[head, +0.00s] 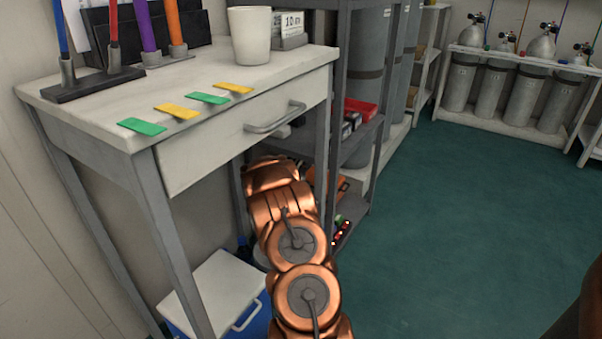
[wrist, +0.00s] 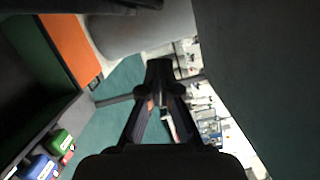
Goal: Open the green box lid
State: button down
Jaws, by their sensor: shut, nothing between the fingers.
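I cannot make out a green box with a lid for certain in either view. In the wrist view, a small green container (wrist: 60,141) with a pale label stands at the lower left, beside a blue one (wrist: 42,166). A dark green surface (wrist: 22,62) fills the upper left, and I cannot tell what it belongs to. My gripper (wrist: 159,68) is shut and empty, apart from the small containers. In the head view my copper arm reaches low beside the desk and hides its own end.
The desk (head: 95,112) with a handled drawer (head: 235,140) stands over my arm. A blue box with a white lid (head: 222,290) sits below it. A grey shelf rack (head: 345,60) is close behind my arm. The green floor (head: 460,220) at right is clear.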

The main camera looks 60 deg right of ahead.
aim_at(296, 160)
jog(key=shift+w+d+r+p, duration=0.1)
jog(key=shift+w+r+p, duration=0.15)
jog(key=shift+w, duration=0.8)
jog(key=shift+w+d+r+p, duration=0.1)
jog(key=shift+w+r, duration=0.2)
jog(key=shift+w, duration=0.75)
